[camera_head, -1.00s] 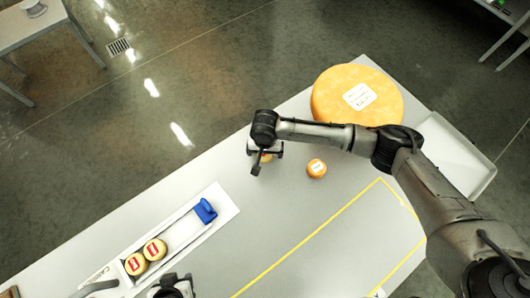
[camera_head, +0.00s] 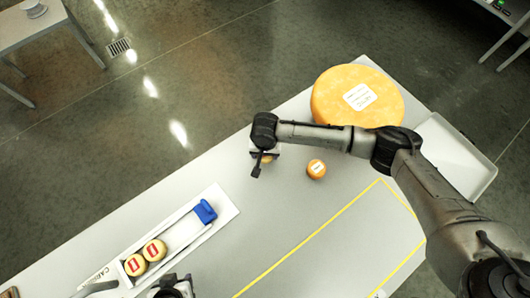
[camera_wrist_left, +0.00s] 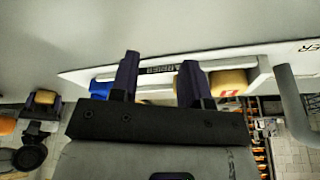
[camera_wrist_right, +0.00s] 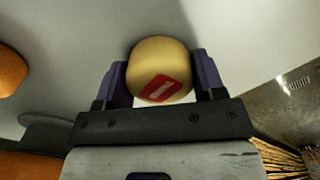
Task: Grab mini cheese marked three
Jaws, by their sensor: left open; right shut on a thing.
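My right gripper (camera_head: 262,160) is shut on a small yellow cheese (camera_wrist_right: 160,68) with a red and white label; I cannot read a number on it. The right wrist view shows the cheese between both fingers. My left gripper (camera_wrist_left: 160,72) is open and empty, by the long white holder (camera_head: 218,222). Two small cheeses with red labels, one nearer the front (camera_head: 135,264) and one behind it (camera_head: 154,250), sit in the holder. An orange mini cheese (camera_head: 316,169) with a pale label stands on the table, right of my right gripper; its mark is too small to read.
A large orange cheese wheel (camera_head: 358,97) stands at the table's far end, behind my right arm. A white tray (camera_head: 457,160) is to its right. A blue block (camera_head: 205,211) sits at the holder's far end. Yellow lines mark a mostly clear table area (camera_head: 340,240).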

